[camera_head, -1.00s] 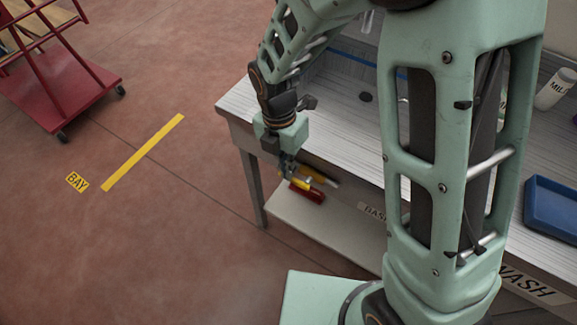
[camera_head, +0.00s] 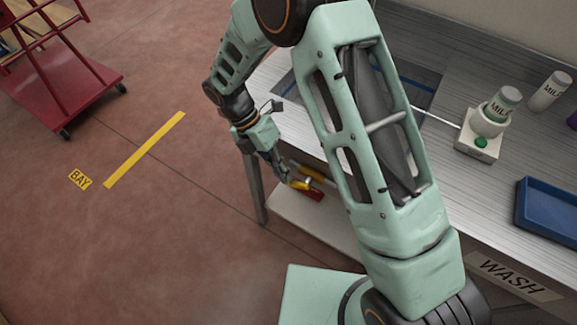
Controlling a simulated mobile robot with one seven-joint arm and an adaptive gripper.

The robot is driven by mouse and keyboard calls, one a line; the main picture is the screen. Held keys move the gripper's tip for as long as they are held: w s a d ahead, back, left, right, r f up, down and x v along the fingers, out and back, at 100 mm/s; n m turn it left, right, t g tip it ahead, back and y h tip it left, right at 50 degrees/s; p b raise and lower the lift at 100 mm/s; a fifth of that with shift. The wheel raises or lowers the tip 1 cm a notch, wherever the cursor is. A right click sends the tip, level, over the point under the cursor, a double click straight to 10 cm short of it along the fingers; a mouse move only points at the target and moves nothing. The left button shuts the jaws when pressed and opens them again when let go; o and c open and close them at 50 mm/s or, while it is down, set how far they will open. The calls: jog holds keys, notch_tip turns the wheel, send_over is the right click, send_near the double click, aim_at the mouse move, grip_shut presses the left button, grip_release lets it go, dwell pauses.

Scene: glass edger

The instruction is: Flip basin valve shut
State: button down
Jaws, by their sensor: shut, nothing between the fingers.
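The basin valve shows under the front edge of the wash bench, with a red lever (camera_head: 314,194) and a brass-yellow part (camera_head: 308,172) beside it. Another yellow piece (camera_head: 300,185) shows at the lever's left end. My gripper (camera_head: 286,177) is shut and empty, pointing down just left of the valve. Its tips are close to the yellow piece; I cannot tell whether they touch. The basin (camera_head: 415,92) is a dark recess in the bench top, partly hidden behind my arm.
The wash bench (camera_head: 480,185) holds a blue tray (camera_head: 535,225), a white device (camera_head: 478,145) with a green button, and white MILK-like labelled bottles (camera_head: 550,90). A lower shelf (camera_head: 295,215) lies beneath the valve. A red cart (camera_head: 75,90) stands far left; the floor between is clear.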

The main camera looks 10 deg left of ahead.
jog(key=shift+s+d+f, duration=0.1)
jog(key=shift+d+f, duration=0.05)
jog(key=shift+f, duration=0.9)
jog(key=shift+b+x, duration=0.45)
jog(key=shift+x, duration=0.55)
jog(key=shift+f, duration=0.1)
